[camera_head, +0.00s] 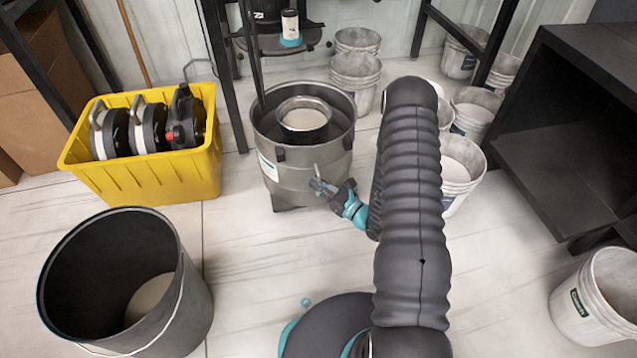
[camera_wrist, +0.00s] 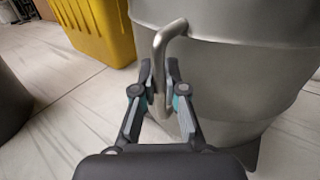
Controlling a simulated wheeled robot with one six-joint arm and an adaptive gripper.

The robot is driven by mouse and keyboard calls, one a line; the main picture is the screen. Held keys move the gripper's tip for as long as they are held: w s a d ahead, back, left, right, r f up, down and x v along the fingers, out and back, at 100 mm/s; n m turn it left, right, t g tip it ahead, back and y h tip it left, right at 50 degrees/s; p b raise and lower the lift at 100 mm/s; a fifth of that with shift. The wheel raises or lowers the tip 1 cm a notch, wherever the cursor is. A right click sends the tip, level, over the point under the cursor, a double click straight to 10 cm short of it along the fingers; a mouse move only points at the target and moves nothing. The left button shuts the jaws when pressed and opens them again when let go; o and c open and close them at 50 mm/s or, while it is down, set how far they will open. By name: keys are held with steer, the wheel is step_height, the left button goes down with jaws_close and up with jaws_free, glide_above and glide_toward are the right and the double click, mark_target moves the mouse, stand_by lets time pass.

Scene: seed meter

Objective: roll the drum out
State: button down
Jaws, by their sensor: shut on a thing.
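A grey metal drum (camera_head: 308,182) stands upright on the floor under a black frame, with a smaller metal funnel or bowl in its top. In the wrist view the drum's wall (camera_wrist: 235,75) fills the right side. A bent metal handle (camera_wrist: 161,50) sticks out from the wall. My gripper (camera_wrist: 160,88) is shut on this handle, one finger on each side, with its lower end showing between the fingers. In the head view my gripper (camera_head: 328,187) is at the drum's right front side. The drum's underside is mostly hidden.
A yellow crate (camera_head: 150,178) with several black-and-white units stands left of the drum. A large dark bin (camera_head: 185,300) is at the front left. Several white buckets (camera_head: 356,75) stand behind and right. A black shelf (camera_head: 570,110) is at right.

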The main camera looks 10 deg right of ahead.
steer(key=c, duration=1.2)
jaws_free()
steer(key=v, duration=1.2)
